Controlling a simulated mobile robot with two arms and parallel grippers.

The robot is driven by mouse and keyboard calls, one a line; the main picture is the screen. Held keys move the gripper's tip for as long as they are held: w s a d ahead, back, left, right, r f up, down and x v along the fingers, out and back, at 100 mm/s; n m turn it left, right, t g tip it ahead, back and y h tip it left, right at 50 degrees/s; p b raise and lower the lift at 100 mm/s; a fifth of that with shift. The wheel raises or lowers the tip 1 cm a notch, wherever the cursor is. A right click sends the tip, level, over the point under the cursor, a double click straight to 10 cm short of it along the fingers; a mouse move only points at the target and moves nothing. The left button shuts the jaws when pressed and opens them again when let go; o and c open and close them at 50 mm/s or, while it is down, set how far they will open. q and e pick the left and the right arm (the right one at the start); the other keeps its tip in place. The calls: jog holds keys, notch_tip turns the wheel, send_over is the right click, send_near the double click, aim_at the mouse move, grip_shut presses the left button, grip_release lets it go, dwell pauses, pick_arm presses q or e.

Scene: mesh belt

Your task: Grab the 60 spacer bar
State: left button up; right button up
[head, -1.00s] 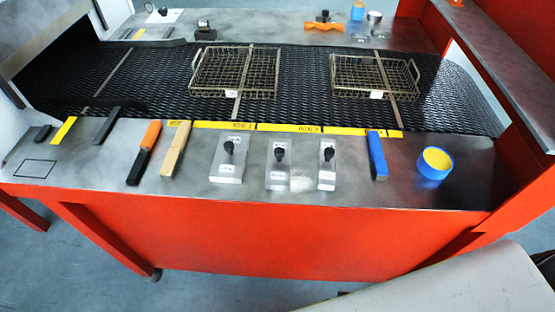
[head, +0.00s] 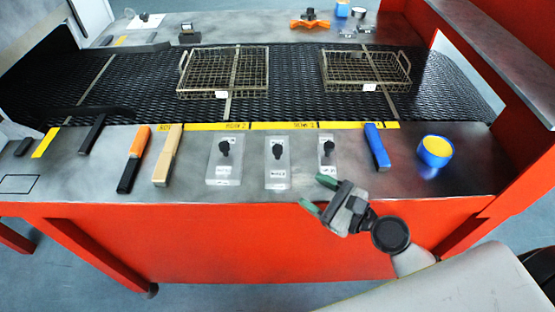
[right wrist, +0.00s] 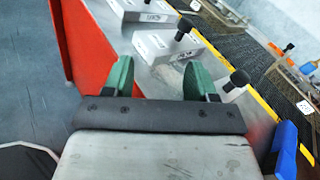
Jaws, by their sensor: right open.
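Three metal spacer bars with black knobs and white labels stand on the front ledge: a wide one (head: 222,172), a middle one (head: 277,165) and a narrow one (head: 327,162). I cannot read which label says 60. My right gripper (head: 312,193) is open and empty, in front of the ledge edge near the narrow bar. In the right wrist view, its green fingertips (right wrist: 158,78) are apart, with the narrow bar (right wrist: 226,92) beyond the right finger and the middle bar (right wrist: 160,48) ahead. My left gripper is not in view.
Orange-black (head: 134,160) and tan (head: 167,156) tools lie left. Two wire baskets (head: 222,93) (head: 363,88) rest on the black mesh belt (head: 290,85) behind.

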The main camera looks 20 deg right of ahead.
aim_at(282, 152)
jog(key=d+m, duration=0.1)
jog(key=m, duration=0.1)
jog(key=w+d+m+t, duration=0.1)
jog(key=shift+w+r+m+t+h, duration=0.15)
jog(key=shift+r+m+t+h, duration=0.15)
jog(key=shift+r+m+h, duration=0.1)
jog(key=shift+w+r+m, duration=0.1)
jog(key=shift+w+m, duration=0.25)
jog(key=shift+m, duration=0.05)
jog(key=p+x, duration=0.2)
jog(key=x, duration=0.3)
jog(key=shift+w+p, duration=0.25)
jog(key=shift+p, duration=0.05)
jog(key=shift+w+a, duration=0.35)
jog(key=shift+w, duration=0.15)
jog(key=shift+w+a, duration=0.2)
jog(key=shift+w, duration=0.1)
jog(key=p+x, duration=0.1)
jog(key=x, duration=0.3)
jog(key=shift+w, duration=0.1)
jog(key=shift+c, duration=0.3)
grip_shut()
